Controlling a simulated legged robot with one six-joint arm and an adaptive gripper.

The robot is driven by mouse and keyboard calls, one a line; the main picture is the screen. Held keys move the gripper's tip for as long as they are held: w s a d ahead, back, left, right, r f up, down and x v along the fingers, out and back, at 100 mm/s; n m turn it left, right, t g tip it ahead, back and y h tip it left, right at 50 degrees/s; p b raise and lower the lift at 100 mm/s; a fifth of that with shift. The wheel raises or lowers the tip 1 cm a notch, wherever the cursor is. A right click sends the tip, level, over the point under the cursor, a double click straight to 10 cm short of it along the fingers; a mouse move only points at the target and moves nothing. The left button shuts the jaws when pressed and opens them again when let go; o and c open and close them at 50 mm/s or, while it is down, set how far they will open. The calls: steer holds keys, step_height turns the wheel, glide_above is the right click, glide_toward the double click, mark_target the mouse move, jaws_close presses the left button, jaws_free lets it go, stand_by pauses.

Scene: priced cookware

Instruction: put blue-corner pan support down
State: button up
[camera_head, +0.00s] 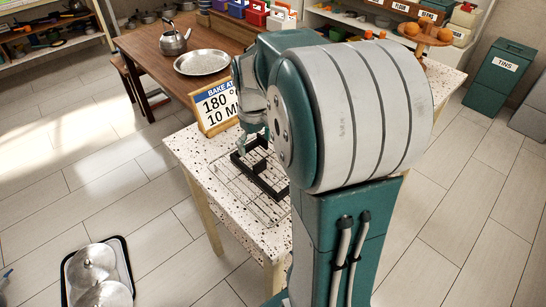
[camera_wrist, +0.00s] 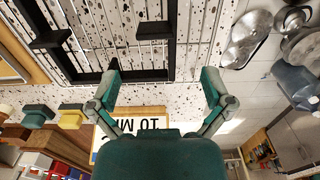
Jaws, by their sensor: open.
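A black pan support (camera_head: 260,182), a squared frame with inner prongs, lies on a wire grid rack (camera_head: 228,186) on the speckled table. In the wrist view the pan support (camera_wrist: 154,30) fills the upper left, with the rack's wires (camera_wrist: 100,35) showing through it. No blue corner can be made out. My gripper (camera_wrist: 160,72) is open, its fingers spread wide at the pan support's near edge. The left finger overlaps that edge in the picture; contact cannot be told. In the head view my gripper (camera_head: 254,134) is just above the pan support, partly hidden by my arm.
A sign (camera_head: 217,105) reading 180 and 10 M stands on the table beside my gripper. A wooden table behind holds a round metal tray (camera_head: 202,62) and a kettle (camera_head: 174,40). A tray with shiny lids (camera_head: 94,264) lies on the floor at left.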

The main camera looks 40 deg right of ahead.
mark_target(259, 163)
steer(key=f, duration=0.3)
steer(key=shift+d+f, duration=0.25)
steer(key=shift+f, duration=0.1)
steer(key=f, duration=0.4)
steer(key=shift+s+a+f, duration=0.1)
steer(key=shift+s+a, duration=0.1)
steer(key=shift+f, duration=0.4)
steer(key=shift+d+f, duration=0.1)
steer(key=shift+d, duration=0.05)
steer(key=c, duration=1.2)
